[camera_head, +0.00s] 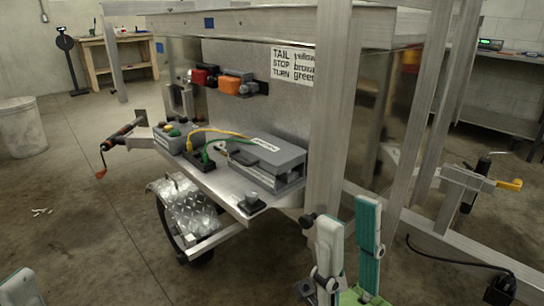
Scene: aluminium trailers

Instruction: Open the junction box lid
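The grey junction box (268,160) sits on the metal shelf of the trailer, at the middle of the view. Its flat lid (272,151) lies over the top and carries a white label; whether it is fully seated is hard to tell. Yellow, green and white wires run to its left side. My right gripper (348,215) is at the bottom, right of the box and nearer to me. Its two teal-padded fingers point up, apart, with nothing between them. Only a tip of my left gripper (16,287) shows in the bottom left corner, far from the box.
An upright aluminium post (334,110) stands just right of the box. A smaller grey box (168,138) with coloured buttons and a black block (201,162) are on the shelf (222,184). A dark knob (251,203) is at its front corner. Open floor lies left.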

